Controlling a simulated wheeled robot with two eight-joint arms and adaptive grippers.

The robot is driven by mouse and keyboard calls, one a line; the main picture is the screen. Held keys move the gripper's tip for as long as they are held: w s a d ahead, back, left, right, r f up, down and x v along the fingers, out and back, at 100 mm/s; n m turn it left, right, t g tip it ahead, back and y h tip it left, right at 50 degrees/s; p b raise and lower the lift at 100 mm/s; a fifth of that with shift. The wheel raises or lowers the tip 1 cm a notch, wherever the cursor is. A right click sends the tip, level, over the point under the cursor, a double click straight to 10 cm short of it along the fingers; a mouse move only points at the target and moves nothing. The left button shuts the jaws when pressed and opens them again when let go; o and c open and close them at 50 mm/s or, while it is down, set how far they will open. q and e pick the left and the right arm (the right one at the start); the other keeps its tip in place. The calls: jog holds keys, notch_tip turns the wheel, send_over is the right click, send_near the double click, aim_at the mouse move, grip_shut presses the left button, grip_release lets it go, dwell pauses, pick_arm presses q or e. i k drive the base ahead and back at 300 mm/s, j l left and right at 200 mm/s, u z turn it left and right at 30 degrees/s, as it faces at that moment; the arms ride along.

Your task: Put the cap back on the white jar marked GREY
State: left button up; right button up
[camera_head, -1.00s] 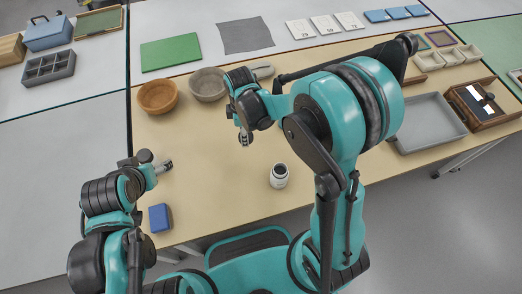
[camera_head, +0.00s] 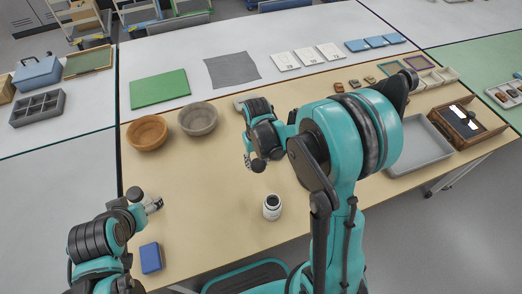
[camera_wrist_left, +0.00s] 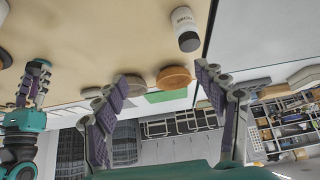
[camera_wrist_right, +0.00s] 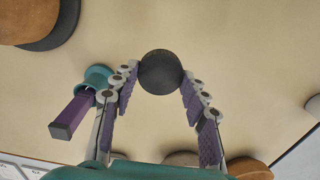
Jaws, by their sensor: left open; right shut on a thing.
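A small white jar (camera_head: 272,206) stands upright on the tan table, with a dark round top inside a pale rim; its label is not readable in the head view. My right gripper (camera_head: 257,163) is shut on a dark round cap (camera_wrist_right: 161,72), held above the table just behind the jar. My left gripper (camera_head: 156,204) is open and empty, left of the jar. The left wrist view shows a white container (camera_wrist_left: 185,28) with a dark end and unclear lettering; I cannot tell whether it is the same jar.
A brown bowl (camera_head: 147,132) and a grey bowl (camera_head: 197,119) stand at the back left. A blue block (camera_head: 151,258) lies near the front edge. A grey tray (camera_head: 421,151) is at the right.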

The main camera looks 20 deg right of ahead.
aim_at(272, 204)
jog(key=k+l+z, duration=0.1)
jog(key=z, duration=0.3)
jog(key=k+l+z, duration=0.25)
jog(key=z, duration=0.2)
jog(key=l+z, duration=0.2)
jog(key=z, duration=0.25)
jog(key=l+z, duration=0.2)
jog(key=z, duration=0.25)
jog(key=l+z, duration=0.2)
jog(key=z, duration=0.25)
jog(key=i+l+u, duration=0.2)
jog(key=l, duration=0.25)
jog(key=i+l+u, duration=0.1)
jog(key=u, duration=0.35)
jog(key=i+l+u, duration=0.1)
jog(key=u, duration=0.35)
jog(key=i+l+u, duration=0.1)
jog(key=u, duration=0.35)
jog(key=l+u, duration=0.3)
jog(key=u, duration=0.15)
jog(key=l+u, duration=0.25)
jog(key=u, duration=0.2)
jog(key=i+l+u, duration=0.1)
jog(key=l+u, duration=0.2)
jog(key=u, duration=0.2)
jog(key=l+u, duration=0.25)
jog(key=u, duration=0.2)
